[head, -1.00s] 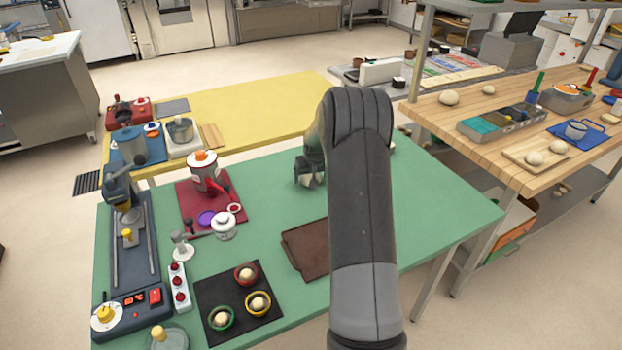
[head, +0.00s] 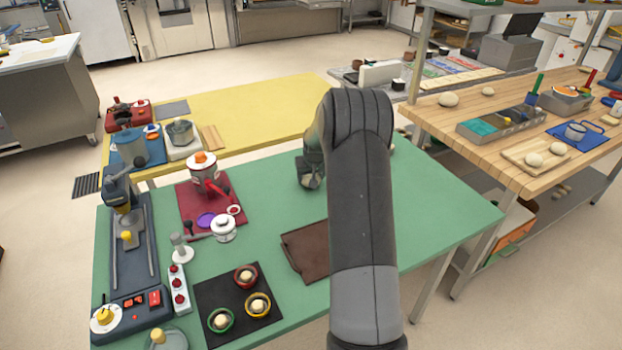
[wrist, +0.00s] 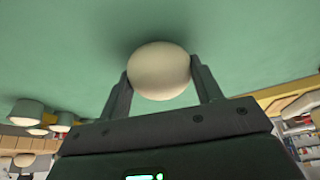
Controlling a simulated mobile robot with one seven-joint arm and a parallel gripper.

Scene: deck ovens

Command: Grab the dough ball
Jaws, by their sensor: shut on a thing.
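A pale, round dough ball (wrist: 159,70) sits between the two fingers of my gripper (wrist: 160,85) in the wrist view. The fingers touch it on both sides, so my gripper is shut on it. The green table top (wrist: 240,45) fills the background behind the ball; I cannot tell whether the ball touches it. In the head view my gripper (head: 311,182) is low over the middle of the green table, left of my arm. The ball cannot be made out there.
A brown tray (head: 306,250) lies in front of my gripper. A dark mat (head: 238,309) holds red, yellow and green bowls with pale balls. A red mat with a grinder-like device (head: 203,170) stands to the left. More dough balls (head: 449,99) lie on the wooden table at right.

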